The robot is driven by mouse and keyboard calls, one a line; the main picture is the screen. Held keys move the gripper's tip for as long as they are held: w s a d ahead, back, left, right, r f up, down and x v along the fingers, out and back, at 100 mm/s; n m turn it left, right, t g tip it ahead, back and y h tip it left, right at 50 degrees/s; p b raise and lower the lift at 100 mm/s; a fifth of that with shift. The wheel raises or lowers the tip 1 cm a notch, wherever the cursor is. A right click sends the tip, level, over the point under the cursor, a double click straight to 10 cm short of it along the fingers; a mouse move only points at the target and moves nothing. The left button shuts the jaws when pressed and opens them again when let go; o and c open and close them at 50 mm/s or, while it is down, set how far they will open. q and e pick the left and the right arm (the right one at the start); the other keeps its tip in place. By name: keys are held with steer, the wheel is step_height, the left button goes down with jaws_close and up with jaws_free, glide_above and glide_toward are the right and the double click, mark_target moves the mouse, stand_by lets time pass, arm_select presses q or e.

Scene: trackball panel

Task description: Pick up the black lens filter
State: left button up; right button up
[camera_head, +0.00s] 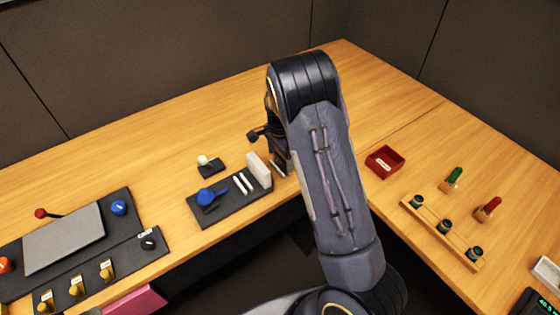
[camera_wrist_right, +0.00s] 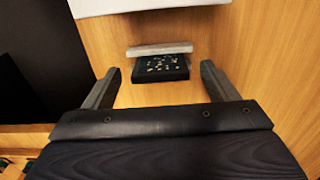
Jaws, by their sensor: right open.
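I cannot pick out a black lens filter with certainty in either view. In the wrist view a black, speckled block (camera_wrist_right: 160,68) with a pale grey bar (camera_wrist_right: 160,49) behind it lies on the wood, seen between the fingers; what it is I cannot tell. My right gripper (camera_wrist_right: 160,72) is open, with nothing between its fingers that touches both. In the head view my right gripper (camera_head: 269,150) is mostly hidden by its own arm, beside a white upright block (camera_head: 259,170). My left gripper is not in view.
A dark panel (camera_head: 225,208) with a blue knob stands left of the arm, near a small white ball on a black base (camera_head: 209,166). A red tray (camera_head: 385,161) and wooden rack (camera_head: 430,217) with several dark round pieces are right. The back of the table is clear.

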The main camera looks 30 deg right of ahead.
steer(key=shift+f, duration=0.75)
steer(key=c, duration=1.1)
steer(key=shift+o, duration=0.2)
steer(key=shift+r, duration=0.1)
